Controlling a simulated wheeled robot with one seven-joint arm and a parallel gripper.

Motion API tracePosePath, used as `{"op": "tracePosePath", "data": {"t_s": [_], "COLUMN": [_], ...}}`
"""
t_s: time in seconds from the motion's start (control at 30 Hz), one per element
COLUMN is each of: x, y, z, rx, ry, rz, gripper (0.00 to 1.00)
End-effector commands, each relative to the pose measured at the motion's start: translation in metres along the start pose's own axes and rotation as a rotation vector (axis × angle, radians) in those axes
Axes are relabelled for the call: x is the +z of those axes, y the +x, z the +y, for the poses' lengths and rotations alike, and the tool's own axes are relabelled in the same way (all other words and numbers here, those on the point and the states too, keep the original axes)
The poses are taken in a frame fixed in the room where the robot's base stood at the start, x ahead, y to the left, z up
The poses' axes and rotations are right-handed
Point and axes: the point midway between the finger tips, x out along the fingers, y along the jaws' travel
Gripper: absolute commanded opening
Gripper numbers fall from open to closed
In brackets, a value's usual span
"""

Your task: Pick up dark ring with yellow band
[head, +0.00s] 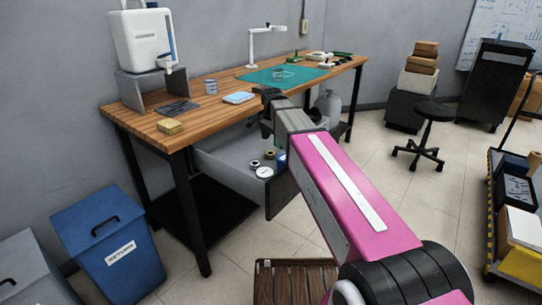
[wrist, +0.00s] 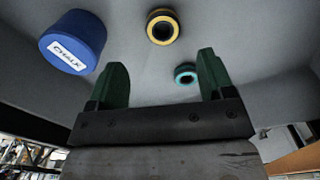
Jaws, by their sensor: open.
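The dark ring with a yellow band (wrist: 162,27) lies on the grey floor of an open drawer, near the top middle of the wrist view. My gripper (wrist: 163,78) is open, its two green fingers apart with nothing between them. The yellow-banded ring appears beyond the fingertips, between their lines. My arm hides most of the gripper there.
A teal-banded dark ring (wrist: 186,74) lies close to the right finger. A blue chalk container (wrist: 73,41) stands to the left. Drawer walls surround them, and the wooden workbench (head: 215,105) is above the drawer. A blue bin (head: 112,245) stands on the floor at left.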

Motion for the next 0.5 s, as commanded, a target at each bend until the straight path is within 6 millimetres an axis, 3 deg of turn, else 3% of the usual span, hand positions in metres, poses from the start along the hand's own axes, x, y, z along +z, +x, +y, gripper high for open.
{"op": "tracePosePath", "data": {"t_s": [0.5], "x": [0.000], "y": [0.046], "z": [-0.005], "rx": [0.002], "ry": [0.000], "rz": [-0.001], "gripper": [0.75]}}
